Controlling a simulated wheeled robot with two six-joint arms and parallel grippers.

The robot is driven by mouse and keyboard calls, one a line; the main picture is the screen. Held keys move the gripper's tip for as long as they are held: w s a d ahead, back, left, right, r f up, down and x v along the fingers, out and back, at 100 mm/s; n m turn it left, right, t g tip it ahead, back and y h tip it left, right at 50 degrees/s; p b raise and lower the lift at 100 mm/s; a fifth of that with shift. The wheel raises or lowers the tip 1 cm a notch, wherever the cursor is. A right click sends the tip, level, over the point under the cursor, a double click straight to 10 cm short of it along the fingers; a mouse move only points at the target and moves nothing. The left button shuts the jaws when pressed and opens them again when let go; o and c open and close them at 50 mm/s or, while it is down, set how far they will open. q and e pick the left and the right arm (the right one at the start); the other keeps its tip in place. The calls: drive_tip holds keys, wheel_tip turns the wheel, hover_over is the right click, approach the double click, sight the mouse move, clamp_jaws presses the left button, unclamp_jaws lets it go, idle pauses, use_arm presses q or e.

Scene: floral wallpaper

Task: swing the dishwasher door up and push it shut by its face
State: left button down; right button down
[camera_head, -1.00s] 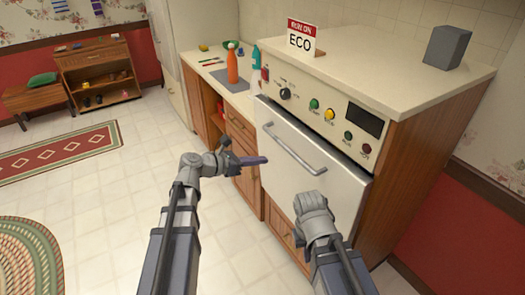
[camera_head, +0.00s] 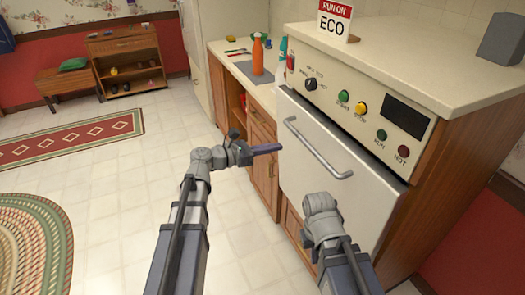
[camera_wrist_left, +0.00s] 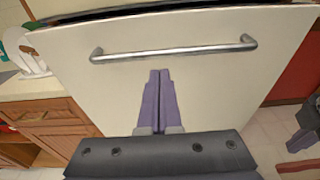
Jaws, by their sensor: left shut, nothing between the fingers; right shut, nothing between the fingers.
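The dishwasher's white door (camera_head: 330,190) stands nearly upright under the control panel (camera_head: 350,100). A dark gap shows along its top edge in the left wrist view, so it looks slightly ajar. Its silver bar handle (camera_head: 315,150) also spans the upper door in the left wrist view (camera_wrist_left: 175,51). My left gripper (camera_head: 281,148) is shut and empty, its purple fingers pointing at the door face below the handle (camera_wrist_left: 160,72); I cannot tell if they touch. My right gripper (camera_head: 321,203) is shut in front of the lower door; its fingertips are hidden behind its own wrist.
A counter (camera_head: 232,62) with an orange bottle (camera_head: 257,52) is left of the dishwasher, above wooden cabinets (camera_head: 262,165).

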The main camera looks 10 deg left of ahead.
sight(302, 142)
use_arm(q)
drive_tip(key=x, duration=0.7)
drive_tip(key=shift+w+d+b, duration=0.15)
drive_tip(key=shift+d+b, duration=0.1)
drive_tip(key=shift+b, duration=0.15)
